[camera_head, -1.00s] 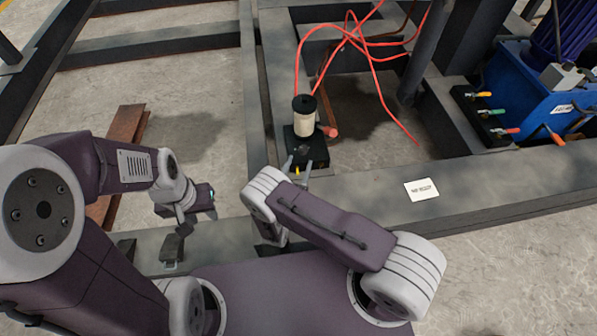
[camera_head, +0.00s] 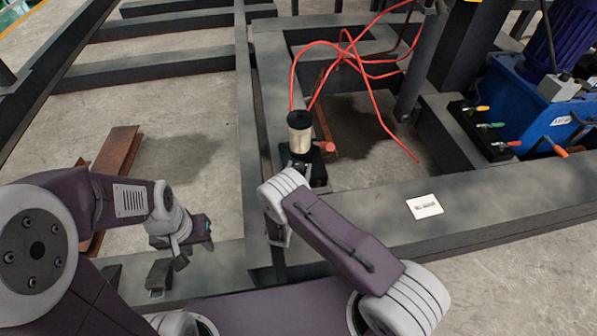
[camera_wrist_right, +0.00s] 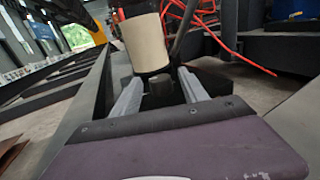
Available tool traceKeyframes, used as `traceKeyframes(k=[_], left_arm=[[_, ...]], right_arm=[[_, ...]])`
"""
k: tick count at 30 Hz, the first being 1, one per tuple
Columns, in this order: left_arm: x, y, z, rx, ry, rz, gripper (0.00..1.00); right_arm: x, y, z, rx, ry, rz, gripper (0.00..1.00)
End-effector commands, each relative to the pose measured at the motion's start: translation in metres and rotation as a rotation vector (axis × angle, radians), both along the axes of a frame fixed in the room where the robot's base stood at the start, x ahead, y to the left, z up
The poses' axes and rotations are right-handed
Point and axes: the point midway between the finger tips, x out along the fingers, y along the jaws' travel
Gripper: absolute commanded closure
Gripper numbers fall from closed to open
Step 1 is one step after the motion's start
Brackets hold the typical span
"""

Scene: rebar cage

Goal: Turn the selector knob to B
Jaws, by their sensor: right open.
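The selector knob (camera_wrist_right: 160,87) shows in the right wrist view as a small dark grey stub between the two fingers of my right gripper (camera_wrist_right: 158,92). The fingers are open, one on each side of it, and I cannot tell whether they touch it. In the head view, my right arm hides the knob and most of that gripper, in front of the black base (camera_head: 318,172). The knob's pointer and any B mark are not readable. My left gripper (camera_head: 200,232) is low at the left, away from the base. Its jaws are too unclear to judge.
A cream cylinder with a black cap (camera_head: 300,138) stands just behind the knob, also in the wrist view (camera_wrist_right: 147,45). Red hoses (camera_head: 350,60) loop behind it. A white label (camera_head: 424,206) lies on the steel beam. A blue unit with coloured levers (camera_head: 535,105) stands right.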

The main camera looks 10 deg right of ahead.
Motion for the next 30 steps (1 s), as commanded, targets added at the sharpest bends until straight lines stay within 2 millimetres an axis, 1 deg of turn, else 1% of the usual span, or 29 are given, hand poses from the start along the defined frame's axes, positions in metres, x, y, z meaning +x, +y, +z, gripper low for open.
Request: traceKeyframes(k=[3,4,5,6,9,16,20,26,30], left_arm=[[0.000,0.000,0.001,0.000,0.000,0.000,0.64],[0.000,0.000,0.001,0.000,0.000,0.000,0.64],[0.000,0.000,0.001,0.000,0.000,0.000,0.64],[0.000,0.000,0.001,0.000,0.000,0.000,0.64],[0.000,0.000,0.001,0.000,0.000,0.000,0.64],[0.000,0.000,-0.002,0.000,0.000,0.000,0.64],[0.000,0.000,-0.009,0.000,0.000,0.000,0.64],[0.000,0.000,-0.032,0.000,0.000,0.000,0.64],[0.000,0.000,-0.055,0.000,0.000,0.000,0.64]], right_arm=[[0.000,0.000,0.001,0.000,0.000,0.000,0.48],[0.000,0.000,0.001,0.000,0.000,0.000,0.54],[0.000,0.000,0.001,0.000,0.000,0.000,0.62],[0.000,0.000,0.001,0.000,0.000,0.000,0.74],[0.000,0.000,0.000,0.001,0.000,-0.001,1.00],[0.000,0.001,-0.001,0.001,-0.002,-0.013,1.00],[0.000,0.002,-0.002,0.002,-0.002,-0.053,1.00],[0.002,0.005,-0.006,0.006,-0.005,-0.182,1.00],[0.003,0.006,-0.009,0.009,-0.005,-0.303,1.00]])
